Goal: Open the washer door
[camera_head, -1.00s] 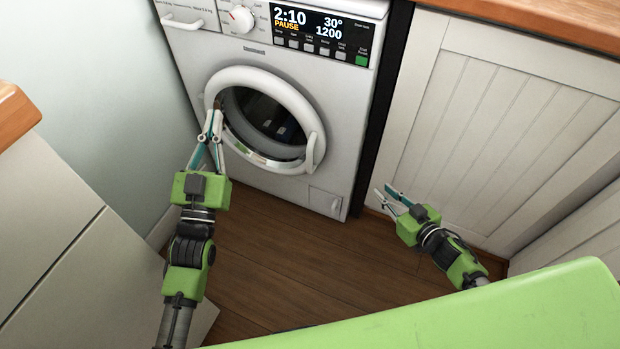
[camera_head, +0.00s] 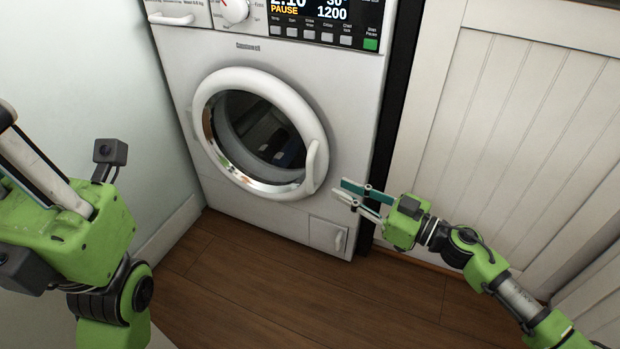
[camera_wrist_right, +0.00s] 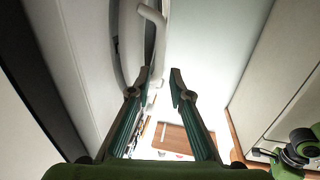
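The washer (camera_head: 275,55) is white, with a round door (camera_head: 208,92) that has a white ring, dark glass and a chrome inner rim. The door looks closed or nearly so; I cannot tell whether it is ajar. Its curved white handle (camera_head: 312,166) is on the ring's right side and shows at the top of the right wrist view (camera_wrist_right: 151,14). My right gripper (camera_head: 338,187) is open and empty, just right of and below the handle, apart from it. In the right wrist view its fingers (camera_wrist_right: 160,73) have a gap between them. My left gripper (camera_head: 35,165) is large at the left edge, fingertips out of frame.
A white panelled cabinet (camera_head: 520,120) stands right of the washer, past a dark gap. A pale wall (camera_head: 100,65) is on the left. Wooden floor (camera_head: 270,285) lies clear in front. A small hatch (camera_head: 328,236) is at the washer's lower right.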

